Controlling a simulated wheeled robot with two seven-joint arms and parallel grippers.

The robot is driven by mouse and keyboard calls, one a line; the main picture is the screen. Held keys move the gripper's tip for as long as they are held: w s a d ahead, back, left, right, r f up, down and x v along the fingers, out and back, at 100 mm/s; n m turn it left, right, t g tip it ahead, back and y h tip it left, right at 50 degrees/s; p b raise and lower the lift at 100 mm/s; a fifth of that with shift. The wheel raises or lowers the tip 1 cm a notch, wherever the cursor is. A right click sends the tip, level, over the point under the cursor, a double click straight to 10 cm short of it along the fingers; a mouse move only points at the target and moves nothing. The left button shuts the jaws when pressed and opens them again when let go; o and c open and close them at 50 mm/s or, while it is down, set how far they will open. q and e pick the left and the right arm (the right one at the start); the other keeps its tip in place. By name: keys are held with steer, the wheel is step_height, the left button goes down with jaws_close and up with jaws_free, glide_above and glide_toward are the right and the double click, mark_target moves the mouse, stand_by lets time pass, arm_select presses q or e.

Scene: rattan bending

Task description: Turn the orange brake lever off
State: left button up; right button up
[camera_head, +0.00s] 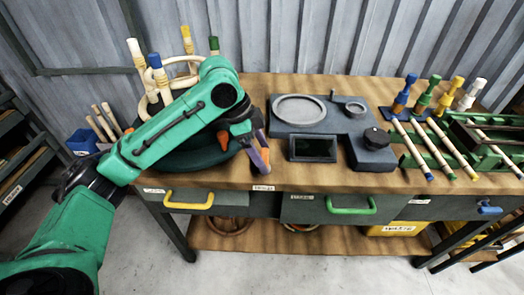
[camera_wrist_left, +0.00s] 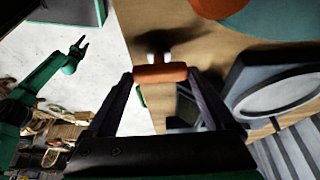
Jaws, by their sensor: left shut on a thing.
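The orange brake lever (camera_wrist_left: 160,73) shows in the left wrist view as a short bar on a pale stem, between the two fingertips. In the head view a small part of the orange lever (camera_head: 265,155) shows at the fingertips, at the table's front edge. My left gripper (camera_head: 259,152) reaches down there and is shut on the lever; its fingers also frame it in the left wrist view (camera_wrist_left: 160,80). My right gripper (camera_wrist_left: 80,46) shows small at upper left of the left wrist view, apart from the table, its fingers looking spread.
A dark green round base (camera_head: 190,155) with pegs and a bent rattan frame stands left of the gripper, partly behind my arm. A grey fixture (camera_head: 305,130) with a round dish stands to the right.

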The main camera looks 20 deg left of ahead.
arm_select(q)
steer(key=shift+r+n+p, duration=0.2)
steer(key=shift+n+p, duration=0.1)
steer(key=shift+p, duration=0.3)
steer(key=n+t+y+p, duration=0.1)
steer(key=n+p, duration=0.3)
steer(key=p, duration=0.2)
steer(key=n+t+y+p, duration=0.1)
steer(key=n+p, duration=0.4)
steer(key=p, duration=0.2)
steer(key=n+t+y+p, duration=0.1)
steer(key=n+y+p, duration=0.1)
steer(key=n+p, duration=0.2)
steer(key=shift+s+d+r+n+p, duration=0.1)
steer(key=shift+s+d+n+p, duration=0.25)
steer(key=shift+p, duration=1.15)
steer(key=shift+w+n+y+p, duration=0.1)
steer(key=shift+n+y+p, duration=0.4)
steer(key=shift+n+p, duration=0.75)
steer(key=shift+f+n+y+p, duration=0.3)
steer(key=shift+n+p, duration=0.1)
steer(key=shift+n, duration=0.2)
steer(key=o, duration=1.1)
